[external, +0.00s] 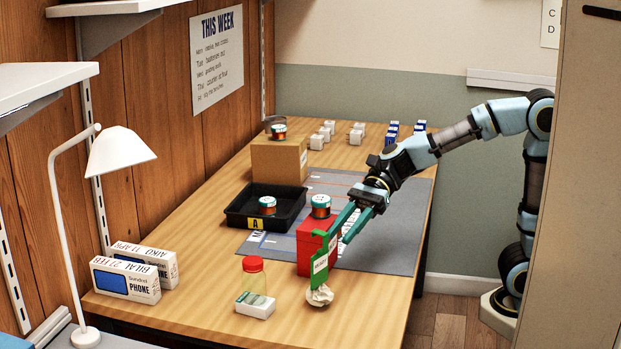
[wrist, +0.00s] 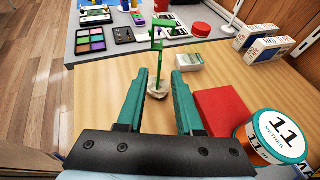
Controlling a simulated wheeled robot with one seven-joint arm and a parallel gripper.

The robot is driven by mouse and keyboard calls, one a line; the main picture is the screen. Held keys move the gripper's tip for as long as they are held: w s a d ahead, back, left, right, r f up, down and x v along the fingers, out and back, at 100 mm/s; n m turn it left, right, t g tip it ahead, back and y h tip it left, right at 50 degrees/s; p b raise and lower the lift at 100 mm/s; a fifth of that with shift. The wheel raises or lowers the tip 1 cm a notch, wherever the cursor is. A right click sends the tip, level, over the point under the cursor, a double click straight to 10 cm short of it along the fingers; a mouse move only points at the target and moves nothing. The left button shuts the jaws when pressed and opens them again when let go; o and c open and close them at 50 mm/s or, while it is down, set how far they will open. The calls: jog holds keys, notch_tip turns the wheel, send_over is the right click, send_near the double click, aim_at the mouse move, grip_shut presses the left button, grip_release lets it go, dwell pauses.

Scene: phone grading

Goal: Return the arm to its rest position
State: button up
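My gripper (external: 341,234) is over the front part of the table, to the right of the red box (external: 318,250). In the wrist view its two teal fingers (wrist: 161,74) are spread apart with nothing held between them. A green upright piece with a white label (external: 321,262) stands in a crumpled pale lump (external: 320,296) just beyond the fingertips. The green piece also shows in the wrist view (wrist: 158,48). My arm reaches in from the right, stretched out over the table.
A teal-lidded reel (external: 321,206) sits on the red box. A black tray (external: 247,206) holds another reel. A red-lidded jar (external: 254,277), phone boxes (external: 126,280) and a lamp (external: 118,150) stand at left. The grey mat's (external: 395,240) right side is clear.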

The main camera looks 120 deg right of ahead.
jog(key=s+a+f+n+g+p, duration=0.3)
jog(key=s+a+n+g+p, duration=0.4)
jog(key=n+p, duration=0.55)
jog(key=s+a+r+n+g+h+p, duration=0.1)
jog(key=s+n+p, duration=0.3)
jog(key=n+p, duration=0.5)
jog(key=s+a+r+n+g+h+p, duration=0.1)
jog(key=s+r+n+g+h+p, duration=0.2)
jog(key=n+p, duration=0.6)
jog(key=shift+s+a+r+h, duration=0.4)
jog(key=shift+s+h, duration=0.2)
jog(key=shift+s, duration=0.45)
